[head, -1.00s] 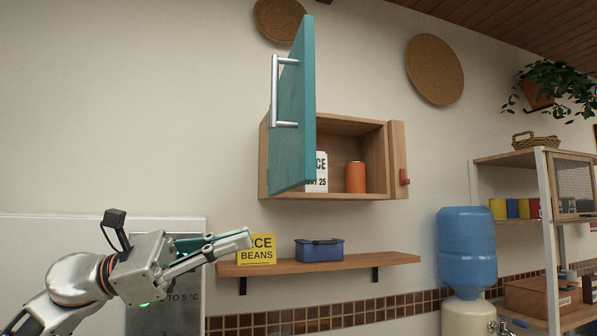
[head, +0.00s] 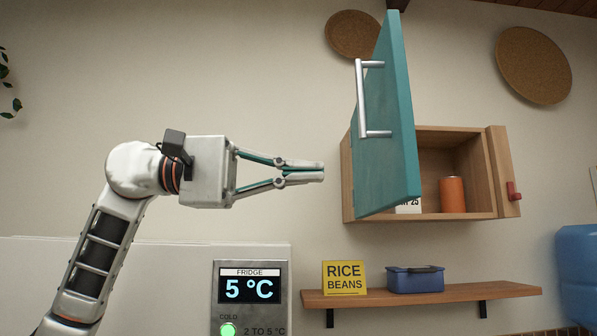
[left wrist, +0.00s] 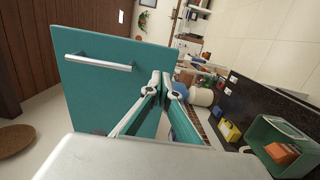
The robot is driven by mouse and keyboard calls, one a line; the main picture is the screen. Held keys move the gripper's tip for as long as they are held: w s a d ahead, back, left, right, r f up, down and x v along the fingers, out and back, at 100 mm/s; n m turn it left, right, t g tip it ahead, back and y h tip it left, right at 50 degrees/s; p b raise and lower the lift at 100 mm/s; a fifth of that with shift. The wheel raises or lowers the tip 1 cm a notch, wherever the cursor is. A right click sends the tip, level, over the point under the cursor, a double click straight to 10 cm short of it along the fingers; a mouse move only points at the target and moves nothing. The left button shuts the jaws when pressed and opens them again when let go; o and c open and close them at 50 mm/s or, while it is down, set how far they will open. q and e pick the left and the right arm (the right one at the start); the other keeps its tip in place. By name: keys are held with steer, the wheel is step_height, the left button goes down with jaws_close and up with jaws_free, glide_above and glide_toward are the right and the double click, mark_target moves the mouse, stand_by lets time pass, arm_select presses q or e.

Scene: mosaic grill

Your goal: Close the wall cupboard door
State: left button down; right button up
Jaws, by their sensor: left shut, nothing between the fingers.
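The wall cupboard (head: 362,216) is a wooden box on the wall. Its teal door (head: 400,120) stands open, swung out from the left side, with a silver bar handle (head: 361,100) on its outer face. My left gripper (head: 318,172) is shut and empty, just left of the door and apart from it in the head view. In the left wrist view the door (left wrist: 105,95) and its handle (left wrist: 97,62) show beyond the fingers (left wrist: 165,82). An orange can (head: 452,194) stands inside the cupboard, and a white card (head: 408,207) is mostly hidden behind the door. My right gripper is not in view.
A fridge panel (head: 250,292) is at lower left. A red catch (head: 514,191) sits on the cupboard's right post.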

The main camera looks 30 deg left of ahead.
mark_target(398, 171)
arm_select(q)
steer(key=p+x, duration=0.1)
steer(key=x, duration=0.9)
